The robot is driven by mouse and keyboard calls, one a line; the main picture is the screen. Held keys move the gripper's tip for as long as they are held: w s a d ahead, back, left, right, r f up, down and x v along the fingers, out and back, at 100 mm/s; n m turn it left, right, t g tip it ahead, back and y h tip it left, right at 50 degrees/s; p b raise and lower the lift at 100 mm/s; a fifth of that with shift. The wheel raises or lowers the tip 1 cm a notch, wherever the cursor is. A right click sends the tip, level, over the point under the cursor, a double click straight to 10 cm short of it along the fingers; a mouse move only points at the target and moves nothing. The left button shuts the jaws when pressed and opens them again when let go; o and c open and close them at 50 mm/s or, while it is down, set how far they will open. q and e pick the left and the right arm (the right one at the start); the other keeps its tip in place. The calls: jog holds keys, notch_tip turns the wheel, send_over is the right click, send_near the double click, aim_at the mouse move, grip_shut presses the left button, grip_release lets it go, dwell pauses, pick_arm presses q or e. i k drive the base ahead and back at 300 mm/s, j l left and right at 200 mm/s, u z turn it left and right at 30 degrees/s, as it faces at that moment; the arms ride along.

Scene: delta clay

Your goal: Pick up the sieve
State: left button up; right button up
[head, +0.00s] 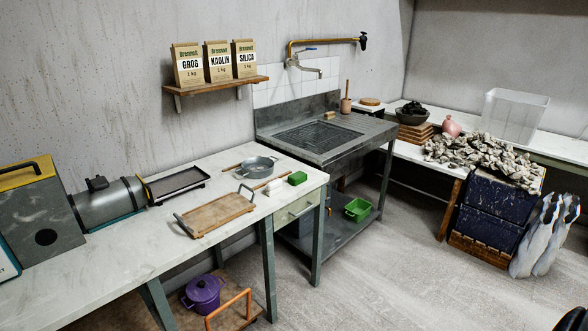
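A round grey metal vessel (258,166), which looks like the sieve, sits on the white worktop (110,250) near its back right. A thin brown stick shows at its left side, and another lies in front of it. Whether its bottom is mesh is too small to tell. Neither of my grippers is in view.
A wooden tray with handles (214,216) lies in front-left of the vessel, and a dark tray (178,182) lies behind. A grey machine (40,215) fills the left. A sink (320,138) adjoins.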

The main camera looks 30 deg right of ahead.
aim_at(255, 167)
jog(key=i+l+z, duration=0.25)
jog(key=z, duration=0.15)
jog(key=i+l+z, duration=0.1)
jog(key=i+z, duration=0.15)
jog(key=z, duration=0.15)
jog(key=i+z, duration=0.6)
jog(key=z, duration=0.15)
